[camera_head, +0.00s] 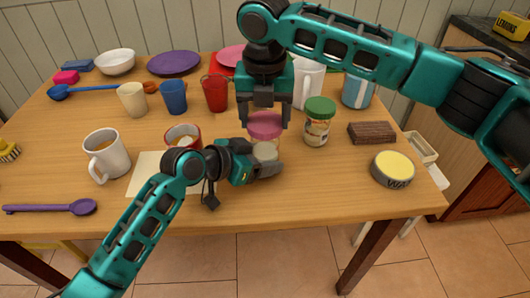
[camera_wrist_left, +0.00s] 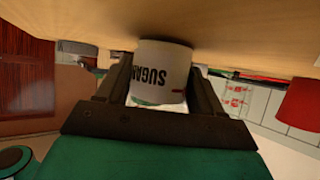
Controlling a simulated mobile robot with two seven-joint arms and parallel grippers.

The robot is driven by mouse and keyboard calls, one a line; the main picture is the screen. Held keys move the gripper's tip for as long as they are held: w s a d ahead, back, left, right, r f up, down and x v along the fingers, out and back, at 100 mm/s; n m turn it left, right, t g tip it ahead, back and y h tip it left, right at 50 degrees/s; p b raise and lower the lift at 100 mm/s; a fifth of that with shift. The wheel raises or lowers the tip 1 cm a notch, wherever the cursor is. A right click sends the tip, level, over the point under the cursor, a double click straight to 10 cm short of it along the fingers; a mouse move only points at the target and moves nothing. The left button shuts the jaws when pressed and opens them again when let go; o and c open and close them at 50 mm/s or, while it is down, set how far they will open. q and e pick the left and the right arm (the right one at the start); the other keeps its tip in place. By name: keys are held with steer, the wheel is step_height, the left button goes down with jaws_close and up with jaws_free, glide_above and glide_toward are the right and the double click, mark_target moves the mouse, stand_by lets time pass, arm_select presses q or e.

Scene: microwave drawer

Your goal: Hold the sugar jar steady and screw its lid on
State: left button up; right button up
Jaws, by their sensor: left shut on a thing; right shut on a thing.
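The sugar jar (camera_head: 265,152) is a small pale jar standing near the middle of the table. My left gripper (camera_head: 266,167) is shut around its sides from the left and front. In the left wrist view the jar (camera_wrist_left: 161,70) appears upside down, with "SUGAR" in dark letters, between the two dark fingers of my left gripper (camera_wrist_left: 162,88). A pink lid (camera_head: 265,131) is directly above the jar. My right gripper (camera_head: 264,116) points down and is shut on the lid. I cannot tell whether the lid touches the jar's rim.
A jar with a green lid (camera_head: 318,122) stands close on the right. A red-rimmed bowl (camera_head: 184,132) and a white mug (camera_head: 107,155) are on the left. A brown block (camera_head: 372,132) and a yellow-topped round tin (camera_head: 392,168) lie on the right. The front middle table is clear.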

steer(key=shift+f, duration=1.1)
stand_by(3.6)
arm_select(q)
steer(key=shift+o, duration=1.4)
steer(key=c, duration=0.9)
steer(key=shift+c, duration=0.6)
arm_select(e)
steer(key=o, duration=1.1)
